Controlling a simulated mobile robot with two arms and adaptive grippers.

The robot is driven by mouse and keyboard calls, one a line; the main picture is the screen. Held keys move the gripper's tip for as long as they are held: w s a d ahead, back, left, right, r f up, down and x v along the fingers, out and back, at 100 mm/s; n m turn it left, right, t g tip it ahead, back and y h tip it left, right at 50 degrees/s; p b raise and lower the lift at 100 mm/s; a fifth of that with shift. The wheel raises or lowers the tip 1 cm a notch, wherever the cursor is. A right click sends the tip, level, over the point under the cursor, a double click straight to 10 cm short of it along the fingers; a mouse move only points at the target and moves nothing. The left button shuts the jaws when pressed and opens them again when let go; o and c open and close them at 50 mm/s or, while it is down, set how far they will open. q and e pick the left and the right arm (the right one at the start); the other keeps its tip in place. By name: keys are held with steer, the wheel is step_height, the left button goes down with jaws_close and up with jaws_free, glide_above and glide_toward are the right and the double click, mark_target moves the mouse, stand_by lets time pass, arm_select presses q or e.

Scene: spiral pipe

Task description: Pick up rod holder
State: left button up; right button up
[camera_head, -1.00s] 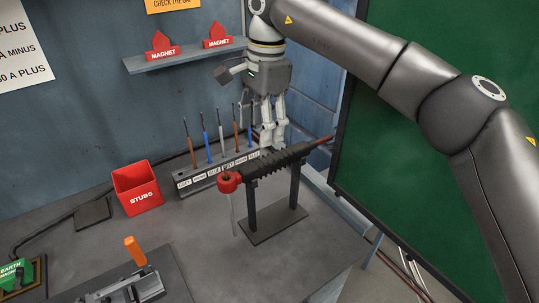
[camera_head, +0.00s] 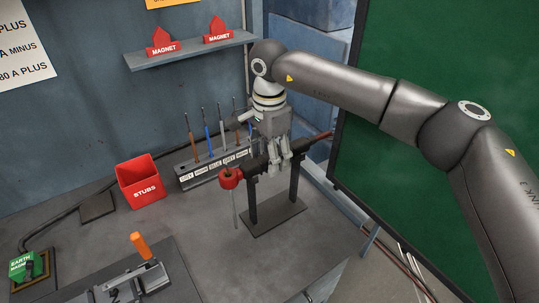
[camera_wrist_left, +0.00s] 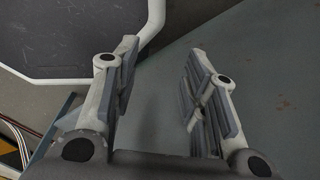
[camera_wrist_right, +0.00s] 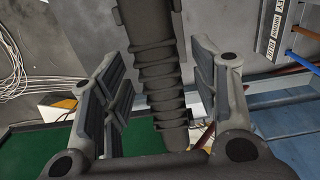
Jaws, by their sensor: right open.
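The rod holder (camera_head: 304,146) has a black handle with a red ring-shaped end (camera_head: 230,178) at left and a red tip at right. It lies across a dark stand (camera_head: 272,216) on the bench. My right gripper (camera_head: 277,170) is at the handle's middle and hides part of it. In the right wrist view the ribbed handle (camera_wrist_right: 162,85) runs between the open fingers (camera_wrist_right: 158,60), with gaps visible on both sides. My left gripper (camera_wrist_left: 163,57) shows only in the left wrist view, open and empty.
A rack (camera_head: 192,180) of several coloured rods stands behind the holder. A red STUBS box (camera_head: 140,184) is to its left. A shelf (camera_head: 190,50) with two red magnets is on the wall above. A green board (camera_head: 435,60) stands at right.

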steer(key=shift+f, duration=0.15)
steer(key=shift+c, duration=0.5)
steer(key=shift+w, duration=0.1)
steer(key=c, duration=1)
step_height(320, 180, up, 9)
steer(key=shift+r+b, duration=0.1)
steer(key=shift+b, duration=1.1)
steer(key=shift+r, duration=0.5)
